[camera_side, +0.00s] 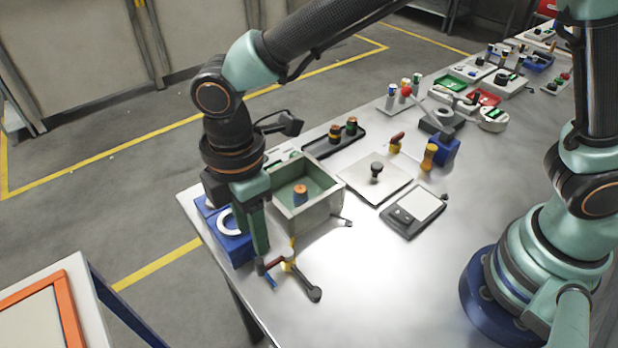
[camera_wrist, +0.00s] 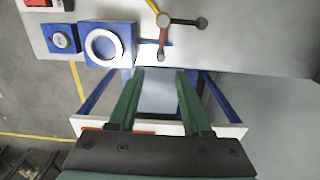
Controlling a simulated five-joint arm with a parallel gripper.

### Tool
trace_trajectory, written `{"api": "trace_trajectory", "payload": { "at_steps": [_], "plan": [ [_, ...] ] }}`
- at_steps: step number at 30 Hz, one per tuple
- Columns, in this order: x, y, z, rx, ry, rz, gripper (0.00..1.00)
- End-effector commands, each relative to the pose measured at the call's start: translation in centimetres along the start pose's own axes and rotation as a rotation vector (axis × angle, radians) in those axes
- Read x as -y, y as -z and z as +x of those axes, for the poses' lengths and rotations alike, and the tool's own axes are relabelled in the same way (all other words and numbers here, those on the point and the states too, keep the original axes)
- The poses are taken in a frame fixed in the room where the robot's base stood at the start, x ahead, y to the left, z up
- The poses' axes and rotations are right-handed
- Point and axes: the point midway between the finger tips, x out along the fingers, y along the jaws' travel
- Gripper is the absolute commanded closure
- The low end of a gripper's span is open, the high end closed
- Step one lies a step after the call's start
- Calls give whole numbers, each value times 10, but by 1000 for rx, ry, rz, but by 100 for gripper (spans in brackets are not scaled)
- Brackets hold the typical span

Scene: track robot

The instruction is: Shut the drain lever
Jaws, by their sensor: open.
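A small valve-like fitting (camera_side: 288,262) stands near the table's front edge. It has a yellow pipe, a brownish-red end and a long grey arm with a black knob (camera_side: 314,293). I cannot tell for sure which is the drain lever. In the wrist view the fitting (camera_wrist: 163,20) shows at the top, with its black-knobbed arm pointing right. My gripper (camera_side: 262,252) points down beside the fitting in the side view. In the wrist view my gripper (camera_wrist: 159,72) is open and empty, its fingertips short of the fitting.
A blue block with a white ring (camera_side: 228,220) sits close left of my gripper. An orange post (camera_side: 300,193) stands in the box. A metal plate with a black knob (camera_side: 376,172) and a grey scale (camera_side: 414,211) lie to the right. The table front (camera_side: 370,300) is clear.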

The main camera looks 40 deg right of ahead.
Motion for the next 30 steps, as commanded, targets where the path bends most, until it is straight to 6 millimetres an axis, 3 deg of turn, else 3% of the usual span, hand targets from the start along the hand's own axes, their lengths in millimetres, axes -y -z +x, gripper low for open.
{"api": "trace_trajectory", "payload": {
  "at_steps": [7, 20, 25, 30],
  "plan": [
    [0, 0, -27, 0, 0, 0, 51],
    [-1, -3, -32, -2, -2, 12, 51],
    [-16, -35, -52, -38, -36, 159, 51],
    [-32, -100, -85, -107, -104, 455, 51]
  ]
}}
